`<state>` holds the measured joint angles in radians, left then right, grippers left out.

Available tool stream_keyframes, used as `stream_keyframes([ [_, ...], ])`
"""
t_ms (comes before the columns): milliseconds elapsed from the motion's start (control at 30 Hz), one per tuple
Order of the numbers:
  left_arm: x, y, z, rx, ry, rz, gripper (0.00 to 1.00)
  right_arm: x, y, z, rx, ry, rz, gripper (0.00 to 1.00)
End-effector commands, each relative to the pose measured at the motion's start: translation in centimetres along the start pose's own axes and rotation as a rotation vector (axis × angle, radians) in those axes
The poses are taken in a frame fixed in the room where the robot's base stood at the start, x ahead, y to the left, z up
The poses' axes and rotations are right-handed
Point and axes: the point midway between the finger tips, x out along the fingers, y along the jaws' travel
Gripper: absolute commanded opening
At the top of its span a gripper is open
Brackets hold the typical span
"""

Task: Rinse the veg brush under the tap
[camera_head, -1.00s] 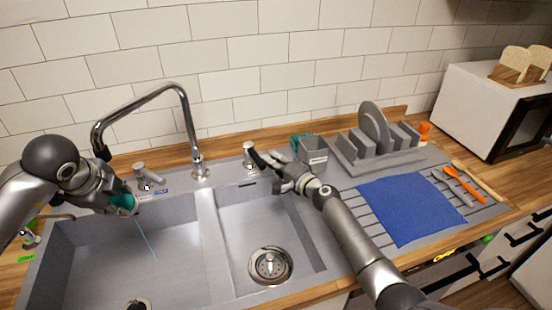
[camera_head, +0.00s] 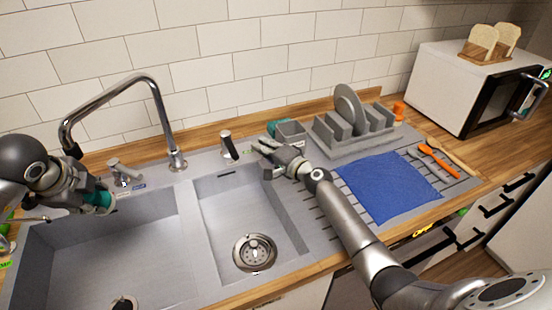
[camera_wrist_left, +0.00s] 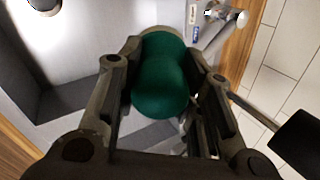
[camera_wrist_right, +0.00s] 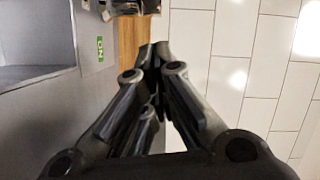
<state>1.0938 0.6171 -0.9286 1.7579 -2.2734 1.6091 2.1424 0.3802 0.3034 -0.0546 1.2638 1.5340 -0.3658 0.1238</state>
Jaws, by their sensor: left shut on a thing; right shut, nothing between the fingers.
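The veg brush shows as a rounded teal-green thing (camera_head: 100,198) in my left gripper (camera_head: 90,201), over the left basin (camera_head: 120,240) near its back left. In the left wrist view the green brush (camera_wrist_left: 160,85) sits between the fingers, which close on it from both sides. The chrome tap (camera_head: 150,80) arches left, its spout end above my left gripper. No water stream is visible. My right gripper (camera_head: 264,158) is shut and empty, right of and apart from the upright lever (camera_head: 228,145). Its closed fingers (camera_wrist_right: 153,55) also show in the right wrist view.
Another lever (camera_head: 122,172) stands behind the left basin. The right basin (camera_head: 245,215) is empty. A grey holder (camera_head: 291,133), dish rack (camera_head: 350,130), blue cloth (camera_head: 388,188) and orange utensil (camera_head: 438,160) lie to the right. A microwave (camera_head: 450,85) stands further right.

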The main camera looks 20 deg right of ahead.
Motion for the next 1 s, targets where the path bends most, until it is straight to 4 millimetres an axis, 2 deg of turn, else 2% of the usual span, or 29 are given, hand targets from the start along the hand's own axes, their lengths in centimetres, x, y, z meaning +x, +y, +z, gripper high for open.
stream_keyframes([
  [300, 0.0, 0.0, 0.0, 0.000, 0.000, -0.001, 0.15, -5.4, 0.1, 0.7, -0.001, -0.002, 0.003, 0.00],
  [500, 0.0, 0.0, 0.0, 0.000, 0.000, -0.001, 0.15, -7.8, -0.1, 0.9, 0.001, -0.001, 0.002, 0.00],
  [700, 0.0, 0.0, 0.0, 0.000, 0.000, -0.001, 0.15, -8.6, -0.1, 1.0, 0.001, -0.001, 0.001, 0.00],
  [1000, 0.0, 0.0, 0.0, 0.000, 0.000, -0.001, 0.15, -8.7, -0.1, 1.0, 0.001, -0.001, 0.001, 0.00],
])
